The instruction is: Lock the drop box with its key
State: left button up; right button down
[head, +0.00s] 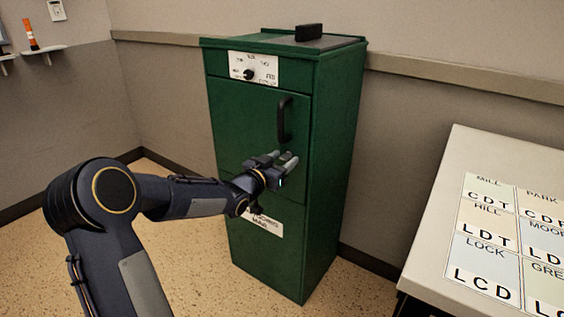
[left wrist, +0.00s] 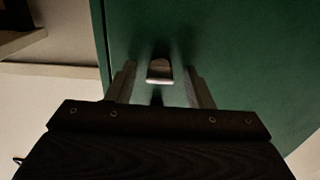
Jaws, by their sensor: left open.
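The green drop box (head: 222,140) stands against the wall in the middle of the head view, its door shut and a black handle (head: 285,120) at the door's right. My left gripper (head: 277,166) is just in front of the box, below the handle. In the left wrist view the gripper (left wrist: 160,88) is open, its fingers to either side of a small pale metal piece (left wrist: 160,72) on the green front. This looks like the key in its lock, but I cannot tell its turn. A gap shows between it and both fingers. My right gripper is not in view.
A white panel with a black knob (head: 249,75) is at the box's top front. A black block (head: 308,32) sits on its lid. A pale table (head: 445,215) with lettered cards stands at the right. Speckled floor lies clear around the box.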

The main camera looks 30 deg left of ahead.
pick_arm(q)
jog(key=c, duration=1)
jog(key=n+p, duration=0.3)
jog(key=shift+r+n+p, duration=0.15)
jog(key=shift+n+p, duration=0.25)
jog(key=n+p, duration=0.3)
jog(key=n, duration=0.1)
jog(key=shift+n, duration=0.3)
jog(key=n+p, duration=0.3)
jog(key=n, duration=0.2)
jog(key=shift+n+p, duration=1.1)
jog(key=shift+n, duration=1.1)
jog(key=shift+f, duration=0.2)
